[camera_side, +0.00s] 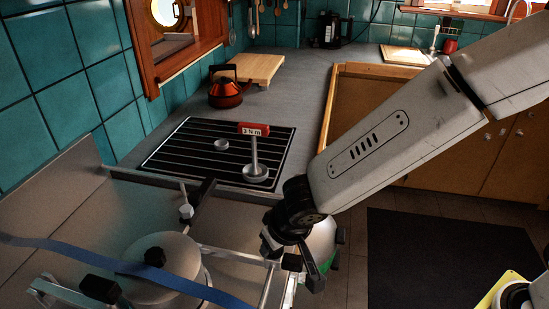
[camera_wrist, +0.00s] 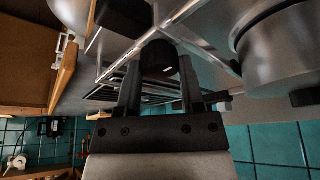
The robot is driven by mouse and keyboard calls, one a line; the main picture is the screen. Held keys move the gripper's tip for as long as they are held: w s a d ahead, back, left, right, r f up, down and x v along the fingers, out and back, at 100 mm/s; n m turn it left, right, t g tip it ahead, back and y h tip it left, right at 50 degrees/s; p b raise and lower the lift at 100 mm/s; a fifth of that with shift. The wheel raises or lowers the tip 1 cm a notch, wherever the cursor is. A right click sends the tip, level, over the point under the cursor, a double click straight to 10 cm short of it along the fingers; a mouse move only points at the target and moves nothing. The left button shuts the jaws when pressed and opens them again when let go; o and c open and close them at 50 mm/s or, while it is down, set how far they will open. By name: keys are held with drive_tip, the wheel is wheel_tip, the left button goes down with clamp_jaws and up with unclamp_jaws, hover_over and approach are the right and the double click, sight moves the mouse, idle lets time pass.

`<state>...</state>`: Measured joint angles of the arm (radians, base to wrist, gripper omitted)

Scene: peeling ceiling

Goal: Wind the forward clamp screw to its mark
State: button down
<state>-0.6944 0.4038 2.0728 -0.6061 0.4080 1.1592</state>
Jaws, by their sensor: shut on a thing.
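My gripper (camera_side: 292,258) is at the front of a metal frame, below the middle of the side view. In the wrist view my gripper (camera_wrist: 160,78) has its two dark fingers shut on a black knob (camera_wrist: 158,56), which looks like the head of the forward clamp screw. The knob sits against a shiny metal rail. The screw's thread and its mark cannot be made out. A red tag (camera_side: 253,129) reading "3 N m" stands on a grey post behind the frame.
A round metal lid or drum (camera_side: 165,254) with a blue strap (camera_side: 70,249) lies left of my gripper. Another upright fitting (camera_side: 186,211) stands on the frame. A red kettle (camera_side: 226,93) and a wooden board (camera_side: 250,67) are farther back. Dark floor is open at right.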

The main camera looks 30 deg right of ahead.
drive_tip(key=m+h, duration=0.1)
drive_tip(key=m, duration=0.1)
drive_tip(key=m+h, duration=0.1)
drive_tip(key=m, duration=0.2)
drive_tip(key=shift+a+g, duration=0.1)
drive_tip(key=shift+g, duration=0.2)
drive_tip(key=m, duration=0.2)
drive_tip(key=m+g+h, duration=0.1)
drive_tip(key=m, duration=0.1)
drive_tip(key=shift+f+m+h, duration=0.1)
drive_tip(key=shift+m+h, duration=0.2)
drive_tip(key=shift+m, duration=0.1)
drive_tip(key=m+g, duration=0.1)
drive_tip(key=m, duration=0.3)
drive_tip(key=shift+a+h, duration=0.1)
drive_tip(key=shift+h, duration=0.3)
drive_tip(key=m+g, duration=0.2)
drive_tip(key=m, duration=0.2)
drive_tip(key=shift+w+m, duration=0.1)
drive_tip(key=shift+m, duration=0.3)
drive_tip(key=shift+c, duration=1.1)
unclamp_jaws()
